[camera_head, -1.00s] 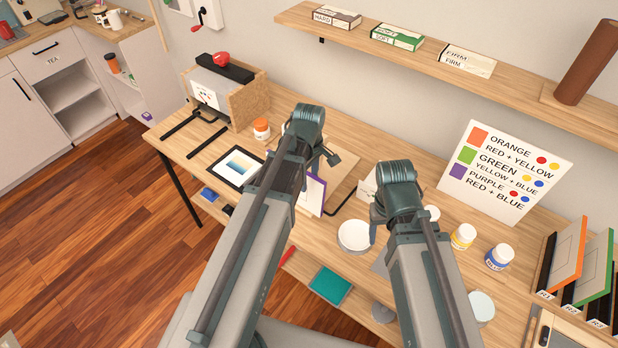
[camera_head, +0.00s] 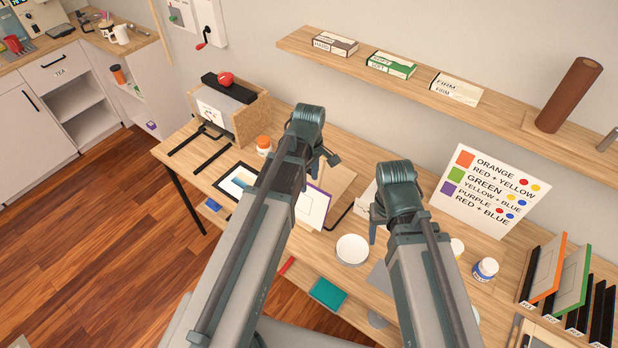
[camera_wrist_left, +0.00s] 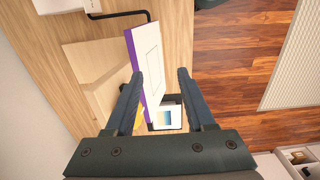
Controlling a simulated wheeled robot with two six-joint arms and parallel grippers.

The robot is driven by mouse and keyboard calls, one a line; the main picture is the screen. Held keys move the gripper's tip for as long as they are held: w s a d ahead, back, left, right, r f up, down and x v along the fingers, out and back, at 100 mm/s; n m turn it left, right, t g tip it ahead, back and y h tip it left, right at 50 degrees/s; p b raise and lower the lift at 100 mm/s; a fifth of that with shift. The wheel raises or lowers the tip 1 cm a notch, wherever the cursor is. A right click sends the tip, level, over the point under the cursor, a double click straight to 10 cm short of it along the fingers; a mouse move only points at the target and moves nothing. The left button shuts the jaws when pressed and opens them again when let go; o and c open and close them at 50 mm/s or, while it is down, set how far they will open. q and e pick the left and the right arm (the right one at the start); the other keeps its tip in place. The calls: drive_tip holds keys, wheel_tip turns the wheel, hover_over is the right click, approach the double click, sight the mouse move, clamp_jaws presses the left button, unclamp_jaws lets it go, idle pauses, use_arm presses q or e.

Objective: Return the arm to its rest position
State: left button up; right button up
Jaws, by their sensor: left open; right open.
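My left gripper (camera_wrist_left: 161,78) is open in the left wrist view, its two dark fingers apart. A white panel with a purple edge (camera_wrist_left: 146,62) stands just beyond the fingertips; I cannot tell whether it touches them. In the head view the panel (camera_head: 313,208) is beside my left arm, partly hidden by it. My left arm reaches up over the desk, and its gripper (camera_head: 325,160) is mostly hidden behind the wrist. My right arm also extends over the desk; its gripper (camera_head: 377,218) is largely hidden, with nothing seen held.
The wooden desk holds a white bowl (camera_head: 352,249), an orange-lidded jar (camera_head: 264,145), a blue-labelled jar (camera_head: 485,269) and a colour-mixing sign (camera_head: 490,190). A framed picture (camera_head: 237,181) lies left. Framed panels (camera_head: 572,278) stand right. A wall shelf (camera_head: 400,75) runs above. Open floor (camera_head: 110,240) is at left.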

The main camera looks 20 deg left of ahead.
idle(0.5)
use_arm(q)
drive_tip(key=s+d+f+m+y+b, duration=0.1)
drive_tip(key=s+d+f+m+b, duration=0.9)
drive_tip(key=m, duration=0.7)
drive_tip(key=shift+s+d+m, duration=0.4)
drive_tip(key=shift+s+d, duration=0.2)
drive_tip(key=shift+s, duration=0.65)
